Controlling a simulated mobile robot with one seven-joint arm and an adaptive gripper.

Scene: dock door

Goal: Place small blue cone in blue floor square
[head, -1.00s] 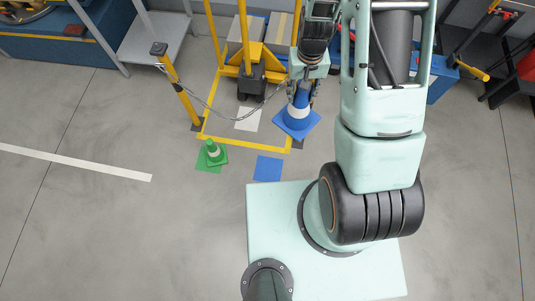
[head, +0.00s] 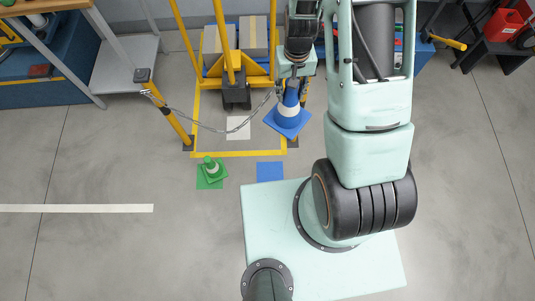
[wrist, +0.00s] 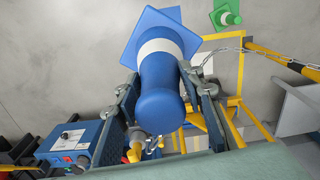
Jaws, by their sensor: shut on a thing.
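The small blue cone (head: 289,112) with a white band is in my gripper (head: 291,88), held upright in the head view. In the wrist view the blue cone (wrist: 160,85) sits between the two fingers of my gripper (wrist: 160,100), its square base away from the camera. In the head view the cone's base appears up and right of the blue floor square (head: 270,171), which is bare. How high the cone is above the floor I cannot tell.
A green cone (head: 210,168) stands on a green square (head: 208,182) at left. A chain (head: 215,128) hangs from a yellow post (head: 166,112). A yellow cart (head: 238,72) stands behind. A white square (head: 238,127) lies inside the yellow floor outline (head: 238,154).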

